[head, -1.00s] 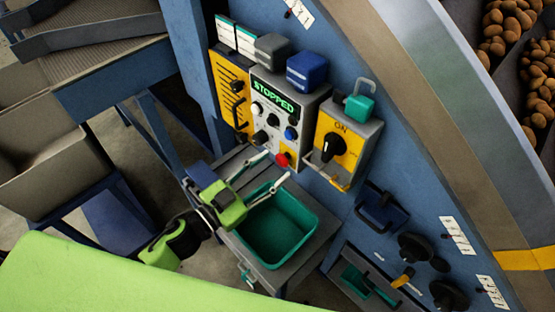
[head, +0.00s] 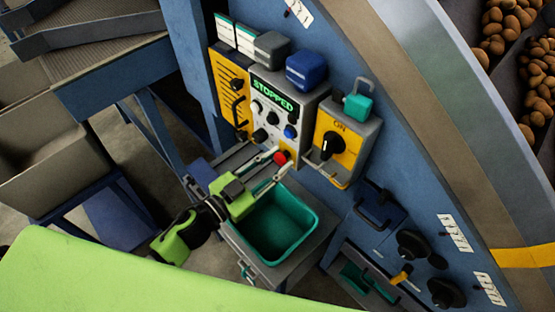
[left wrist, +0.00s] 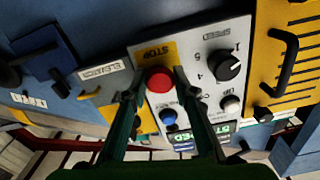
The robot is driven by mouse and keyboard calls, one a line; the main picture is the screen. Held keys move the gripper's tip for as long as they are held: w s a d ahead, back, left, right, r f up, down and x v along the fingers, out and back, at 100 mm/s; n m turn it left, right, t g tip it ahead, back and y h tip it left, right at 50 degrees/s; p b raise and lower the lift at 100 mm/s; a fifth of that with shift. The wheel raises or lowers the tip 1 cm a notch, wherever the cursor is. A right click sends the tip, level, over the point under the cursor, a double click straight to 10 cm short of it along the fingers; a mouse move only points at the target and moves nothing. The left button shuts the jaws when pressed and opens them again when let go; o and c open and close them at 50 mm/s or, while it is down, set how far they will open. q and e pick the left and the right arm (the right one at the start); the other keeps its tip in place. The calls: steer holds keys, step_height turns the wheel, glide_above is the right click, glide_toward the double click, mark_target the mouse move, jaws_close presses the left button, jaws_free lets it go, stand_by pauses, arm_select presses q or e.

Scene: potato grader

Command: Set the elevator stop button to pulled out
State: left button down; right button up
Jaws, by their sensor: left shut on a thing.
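The red stop button (head: 281,157) is at the lower right of the grey control panel (head: 262,152), by a yellow patch. In the left wrist view the red button (left wrist: 158,80) sits below the upside-down word STOP. My left gripper (head: 275,163) is at the panel, its two fingers on either side of the button. In the left wrist view the left gripper (left wrist: 157,84) is shut on the button's sides. How far out the button stands is hard to tell. My right gripper is not in view.
The panel's display (head: 274,97) reads STOPPED. A blue button (head: 290,132) and several black knobs are close to the red one. A yellow ON switch box (head: 345,143) is to the right. A green bin (head: 308,235) stands below my gripper.

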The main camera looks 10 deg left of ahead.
arm_select(q)
steer(key=shift+v, duration=0.75)
steer(key=shift+f, duration=0.1)
steer(key=c, duration=1.6)
jaws_free()
steer(key=shift+s+a, duration=0.1)
steer(key=v, duration=1.2)
steer(key=shift+s, duration=0.1)
